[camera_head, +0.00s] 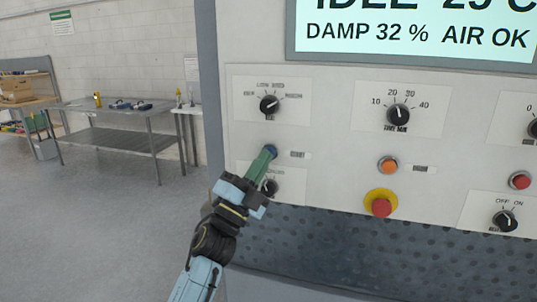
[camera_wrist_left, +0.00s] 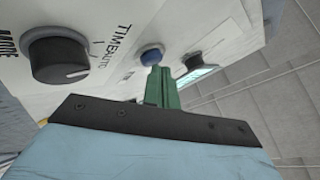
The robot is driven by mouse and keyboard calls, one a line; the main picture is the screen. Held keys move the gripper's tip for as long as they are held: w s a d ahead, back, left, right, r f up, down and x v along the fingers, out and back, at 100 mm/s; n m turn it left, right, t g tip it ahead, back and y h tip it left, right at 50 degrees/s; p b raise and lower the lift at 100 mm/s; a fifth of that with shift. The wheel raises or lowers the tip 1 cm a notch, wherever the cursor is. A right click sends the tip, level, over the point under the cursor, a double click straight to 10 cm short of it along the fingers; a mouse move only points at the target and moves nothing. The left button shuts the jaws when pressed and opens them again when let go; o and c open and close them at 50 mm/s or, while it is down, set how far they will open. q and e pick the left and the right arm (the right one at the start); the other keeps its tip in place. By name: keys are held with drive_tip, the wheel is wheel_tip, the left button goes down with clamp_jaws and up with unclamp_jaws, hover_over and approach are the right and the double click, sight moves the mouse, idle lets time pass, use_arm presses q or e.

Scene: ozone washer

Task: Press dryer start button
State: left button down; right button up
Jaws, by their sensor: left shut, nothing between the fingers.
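The dryer's control panel (camera_head: 335,160) fills the right of the head view. A small round blue button (camera_head: 271,149) sits on its left part, beside a small label too blurred to read surely. It also shows in the left wrist view (camera_wrist_left: 151,55). My left gripper (camera_head: 267,153) has its green fingers shut and empty, with the tips at the blue button. In the left wrist view the fingers (camera_wrist_left: 160,73) reach just below the button's edge. I cannot tell whether they touch it. My right gripper is not in view.
Black knobs sit above (camera_head: 268,104) and below (camera_head: 269,187) the blue button. To the right are a time knob (camera_head: 398,115), an orange button (camera_head: 388,165) and a red button on yellow (camera_head: 381,207). The display (camera_head: 420,30) reads "DAMP 32 % AIR OK". A metal table (camera_head: 120,107) stands far left.

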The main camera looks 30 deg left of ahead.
use_arm(q)
drive_tip(key=shift+w+a, duration=0.1)
drive_tip(key=shift+w, duration=0.2)
drive_tip(key=shift+s, duration=0.2)
idle(0.4)
drive_tip(key=shift+s+d, duration=0.2)
drive_tip(key=shift+s, duration=0.5)
drive_tip(key=shift+h, duration=0.3)
drive_tip(key=s, duration=0.2)
drive_tip(key=s+d+p, duration=0.1)
drive_tip(key=s, duration=0.2)
drive_tip(key=shift+d, duration=0.1)
drive_tip(key=shift+w, duration=0.1)
idle(0.3)
